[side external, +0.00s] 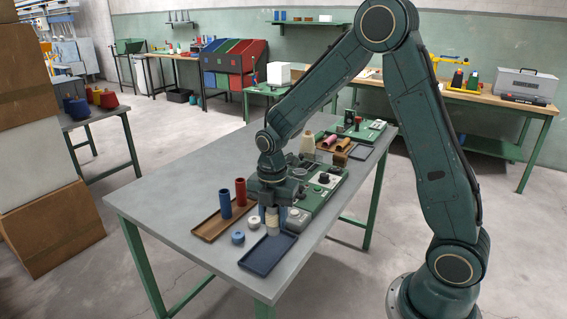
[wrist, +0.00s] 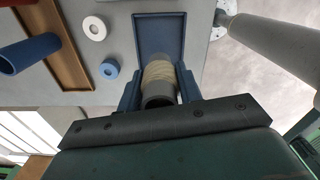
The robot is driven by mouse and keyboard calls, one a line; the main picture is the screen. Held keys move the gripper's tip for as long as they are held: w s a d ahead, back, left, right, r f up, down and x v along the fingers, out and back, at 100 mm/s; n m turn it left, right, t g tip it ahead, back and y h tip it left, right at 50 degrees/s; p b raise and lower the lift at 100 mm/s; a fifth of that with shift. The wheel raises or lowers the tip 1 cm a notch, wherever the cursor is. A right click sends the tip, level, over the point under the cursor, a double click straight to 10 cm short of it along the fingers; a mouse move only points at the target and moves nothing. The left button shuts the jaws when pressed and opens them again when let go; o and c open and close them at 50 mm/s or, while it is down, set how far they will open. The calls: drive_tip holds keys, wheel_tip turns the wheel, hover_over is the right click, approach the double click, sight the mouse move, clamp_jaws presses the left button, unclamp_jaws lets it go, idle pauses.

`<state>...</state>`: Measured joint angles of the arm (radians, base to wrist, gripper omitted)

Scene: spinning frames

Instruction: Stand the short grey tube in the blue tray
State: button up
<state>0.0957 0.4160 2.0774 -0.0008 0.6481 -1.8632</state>
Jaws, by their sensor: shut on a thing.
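The short grey tube (wrist: 158,93), with a pale beige band of thread around it, is held between the fingers of my gripper (wrist: 160,90). In the side view the tube (side external: 272,220) looks upright below my gripper (side external: 271,212). The blue tray (side external: 266,256) is a shallow rectangle near the table's front edge. It also shows in the wrist view (wrist: 160,18), beyond the tube. The tube is at the tray's far end; I cannot tell whether its lower end touches the tray floor.
A brown tray (side external: 208,232) to the left holds an upright blue tube (side external: 225,204) and a red tube (side external: 240,191). A white ring (side external: 253,222) and a blue ring (side external: 238,238) lie between the trays. A green machine (side external: 316,196) stands close on the right.

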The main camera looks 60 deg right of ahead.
sight(274, 230)
drive_tip(key=shift+f, duration=2.15)
drive_tip(key=shift+f, duration=0.15)
drive_tip(key=o, duration=1)
wheel_tip(274, 230, up, 12)
drive_tip(key=shift+r, duration=0.2)
